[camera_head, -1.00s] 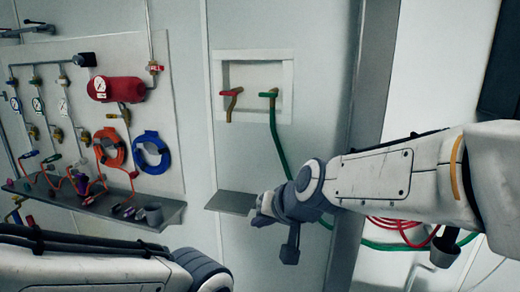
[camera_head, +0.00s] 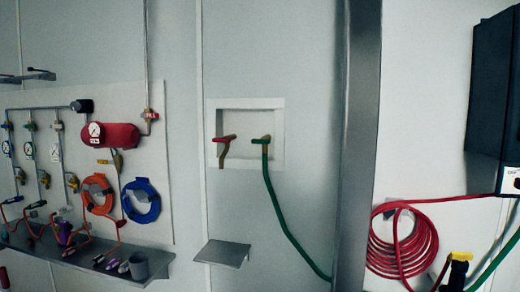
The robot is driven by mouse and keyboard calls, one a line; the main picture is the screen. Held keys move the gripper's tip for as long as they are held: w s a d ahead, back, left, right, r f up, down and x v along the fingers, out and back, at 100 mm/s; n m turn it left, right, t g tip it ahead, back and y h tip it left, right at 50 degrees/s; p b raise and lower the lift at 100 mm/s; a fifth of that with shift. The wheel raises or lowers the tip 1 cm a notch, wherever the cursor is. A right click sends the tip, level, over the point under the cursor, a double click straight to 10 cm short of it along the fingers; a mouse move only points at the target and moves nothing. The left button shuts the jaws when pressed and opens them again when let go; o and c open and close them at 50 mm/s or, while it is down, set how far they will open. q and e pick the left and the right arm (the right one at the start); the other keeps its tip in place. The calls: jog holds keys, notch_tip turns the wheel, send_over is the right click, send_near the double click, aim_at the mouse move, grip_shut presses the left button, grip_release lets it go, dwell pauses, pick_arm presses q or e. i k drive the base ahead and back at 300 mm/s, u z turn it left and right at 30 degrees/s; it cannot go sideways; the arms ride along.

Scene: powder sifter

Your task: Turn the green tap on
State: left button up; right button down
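The green tap (camera_head: 262,141) sits in the right half of a white-framed recess in the wall. Its green handle lies about level, and a green hose (camera_head: 277,207) runs down from it to the lower right. A red tap (camera_head: 224,140) with a brass spout is beside it on the left in the same recess. Neither of my grippers shows in the head view now, so nothing of mine touches or covers the taps.
A small grey shelf (camera_head: 222,253) juts from the wall below the taps. A metal post (camera_head: 359,150) stands to the right, with a coiled red hose (camera_head: 402,245) beyond it. A longer shelf (camera_head: 85,260) with tools and a red tank (camera_head: 112,135) are at left.

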aim_at(262, 141)
jog(key=z, duration=0.65)
jog(key=i, duration=1.35)
jog(key=u, duration=0.5)
